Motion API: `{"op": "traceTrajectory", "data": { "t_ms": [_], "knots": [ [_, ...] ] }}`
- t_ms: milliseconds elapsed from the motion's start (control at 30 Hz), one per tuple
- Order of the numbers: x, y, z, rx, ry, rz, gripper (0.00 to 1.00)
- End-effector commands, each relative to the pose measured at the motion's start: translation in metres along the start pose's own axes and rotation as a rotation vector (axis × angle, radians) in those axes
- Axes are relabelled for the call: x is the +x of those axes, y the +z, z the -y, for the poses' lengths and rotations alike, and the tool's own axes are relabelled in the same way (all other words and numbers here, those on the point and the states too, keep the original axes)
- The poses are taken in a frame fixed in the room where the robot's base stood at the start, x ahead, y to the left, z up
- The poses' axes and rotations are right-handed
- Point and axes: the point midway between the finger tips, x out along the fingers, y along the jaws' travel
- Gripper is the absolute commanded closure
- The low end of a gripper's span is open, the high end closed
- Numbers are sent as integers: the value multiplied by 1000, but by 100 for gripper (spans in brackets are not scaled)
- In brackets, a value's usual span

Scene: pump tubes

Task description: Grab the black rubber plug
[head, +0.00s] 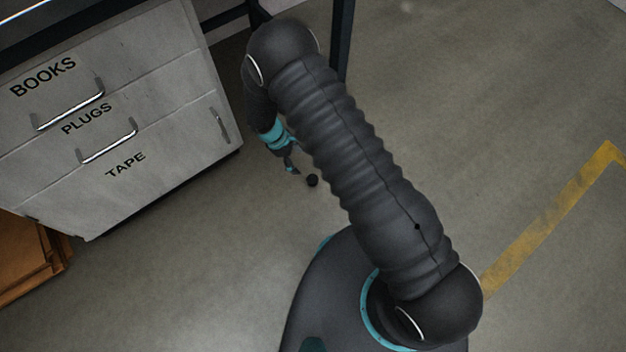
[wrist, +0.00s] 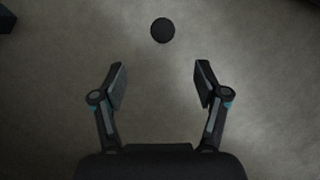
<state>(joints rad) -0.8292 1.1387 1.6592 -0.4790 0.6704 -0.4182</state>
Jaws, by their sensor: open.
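The black rubber plug (head: 312,181) lies on the concrete floor, a small dark round shape just right of my gripper in the head view. In the wrist view the plug (wrist: 163,30) shows as a dark disc near the top centre, beyond my fingertips. My gripper (wrist: 161,80) is open and empty, with one finger on each side of the picture. The plug is apart from both fingers, ahead of the gap between them. In the head view my gripper (head: 292,168) points down toward the floor, partly hidden by my arm.
A grey drawer cabinet (head: 150,140) labelled BOOKS, PLUGS and TAPE stands at the left, its drawers shut. A dark table leg (head: 342,40) stands behind my arm. The floor around the plug is clear.

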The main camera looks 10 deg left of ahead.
Motion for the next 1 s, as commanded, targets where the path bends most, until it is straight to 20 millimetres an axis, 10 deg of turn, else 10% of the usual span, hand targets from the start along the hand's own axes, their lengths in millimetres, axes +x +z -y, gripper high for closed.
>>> {"op": "traceTrajectory", "data": {
  "t_ms": [1000],
  "knots": [
    [127, -2, 5, 2, -1, -1, 27]
  ]
}}
